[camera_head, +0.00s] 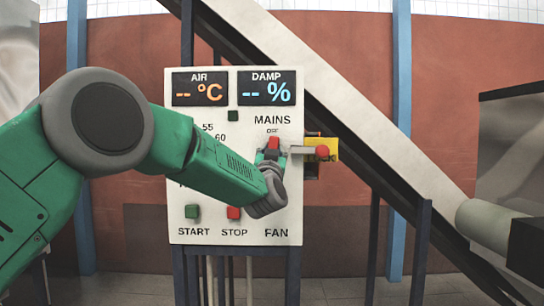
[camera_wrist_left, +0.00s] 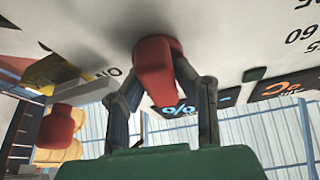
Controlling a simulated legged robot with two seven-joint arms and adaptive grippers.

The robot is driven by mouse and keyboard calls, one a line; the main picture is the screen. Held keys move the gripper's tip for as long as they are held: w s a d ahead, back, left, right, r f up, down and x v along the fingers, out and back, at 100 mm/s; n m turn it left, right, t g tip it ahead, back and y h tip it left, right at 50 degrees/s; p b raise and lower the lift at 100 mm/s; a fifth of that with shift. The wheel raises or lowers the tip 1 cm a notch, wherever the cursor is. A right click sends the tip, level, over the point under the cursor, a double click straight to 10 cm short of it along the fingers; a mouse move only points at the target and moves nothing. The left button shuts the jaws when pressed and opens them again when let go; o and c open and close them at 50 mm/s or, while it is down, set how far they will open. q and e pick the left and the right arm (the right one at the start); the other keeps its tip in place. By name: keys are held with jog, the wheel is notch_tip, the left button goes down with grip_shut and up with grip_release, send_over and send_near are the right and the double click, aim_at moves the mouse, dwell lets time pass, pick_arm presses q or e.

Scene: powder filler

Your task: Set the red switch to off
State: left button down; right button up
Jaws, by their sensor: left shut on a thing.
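The red switch (camera_head: 274,142) is on the white control panel, below the word MAINS. Its handle points upward, just under the small OFF label (camera_head: 272,131). My left gripper (camera_head: 270,153) is at the switch, with its arm coming in from the left. In the left wrist view, the red handle (camera_wrist_left: 155,75) sits between the two dark fingers of the left gripper (camera_wrist_left: 165,88), which are shut on it. Part of an ON label (camera_wrist_left: 113,72) shows beside the switch there. The forearm hides the middle of the panel. My right gripper is not in view.
The panel (camera_head: 235,240) also carries a green START button (camera_head: 192,212) and a red STOP button (camera_head: 233,212). A yellow box (camera_head: 331,146) with a red knob (camera_head: 322,152) juts out right of the switch. A sloping conveyor (camera_head: 345,100) runs behind.

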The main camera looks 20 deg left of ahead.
pick_arm(q)
jog(key=shift+a+r+n+y, duration=0.1)
jog(key=shift+r+n+y, duration=0.1)
jog(key=shift+n+y, duration=0.35)
jog(key=shift+r+n+y, duration=0.15)
jog(key=shift+n+y, duration=0.1)
jog(key=shift+n, duration=0.5)
jog(key=shift+r+n, duration=0.1)
jog(key=shift+n, duration=0.2)
jog(key=c, duration=1.3)
grip_release()
jog(key=shift+w, duration=0.1)
jog(key=shift+w+f, duration=0.1)
jog(key=shift+f, duration=0.25)
jog(key=shift+f, duration=0.1)
jog(key=shift+s+d+f, duration=0.25)
jog(key=shift+s, duration=0.1)
jog(key=v, duration=1.1)
jog(key=shift+s+d+r, duration=0.1)
jog(key=shift+d+r, duration=0.1)
jog(key=shift+r, duration=0.1)
